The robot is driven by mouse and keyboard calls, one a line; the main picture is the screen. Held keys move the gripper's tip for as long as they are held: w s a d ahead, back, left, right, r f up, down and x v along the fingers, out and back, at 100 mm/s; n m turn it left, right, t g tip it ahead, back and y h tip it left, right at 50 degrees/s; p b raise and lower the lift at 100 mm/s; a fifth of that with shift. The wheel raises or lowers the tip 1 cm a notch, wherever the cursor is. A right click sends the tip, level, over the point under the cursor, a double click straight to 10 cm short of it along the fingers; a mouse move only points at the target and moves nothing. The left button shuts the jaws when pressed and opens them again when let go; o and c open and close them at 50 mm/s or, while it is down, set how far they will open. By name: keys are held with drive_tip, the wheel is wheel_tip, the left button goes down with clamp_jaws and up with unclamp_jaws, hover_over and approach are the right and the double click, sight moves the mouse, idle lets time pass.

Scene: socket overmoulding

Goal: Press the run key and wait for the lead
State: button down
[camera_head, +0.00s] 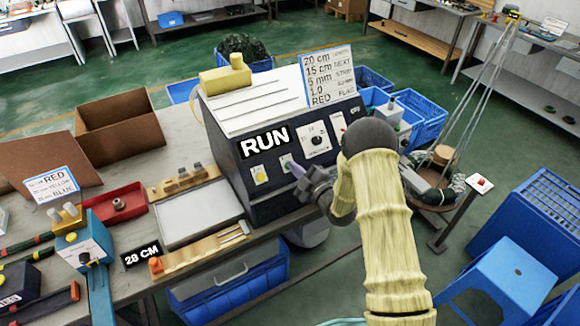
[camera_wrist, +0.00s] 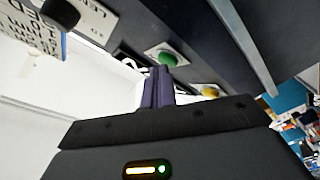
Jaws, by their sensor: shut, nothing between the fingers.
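The dark machine (camera_head: 250,120) with a white top stands on the bench and carries a large RUN label (camera_head: 264,142). Below the label, its front has a green key (camera_head: 286,161) and a yellow key (camera_head: 260,175). My gripper (camera_head: 297,169) is shut and empty, its tips close in front of the green key. In the wrist view the shut fingers (camera_wrist: 157,82) point toward the green key (camera_wrist: 167,58), with the yellow key (camera_wrist: 210,90) to the right. I cannot tell whether the tips touch the key. No finished lead can be made out at the machine.
A grey-white tray (camera_head: 200,212) and a wooden rack with tools (camera_head: 200,248) lie left of the machine. A card with handwritten lengths (camera_head: 330,78) stands on top. Blue crates (camera_head: 230,285) sit below the bench, and a blue stool (camera_head: 505,280) stands at right.

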idle(0.3)
drive_tip(key=shift+s+d+r, duration=0.35)
drive_tip(key=shift+s+r, duration=0.15)
drive_tip(key=shift+r, duration=0.05)
drive_tip(key=s+d+r, duration=0.1)
drive_tip(key=s+d+r+p, duration=0.1)
drive_tip(key=s+r, duration=0.1)
drive_tip(key=shift+r, duration=0.15)
idle(0.6)
idle(0.6)
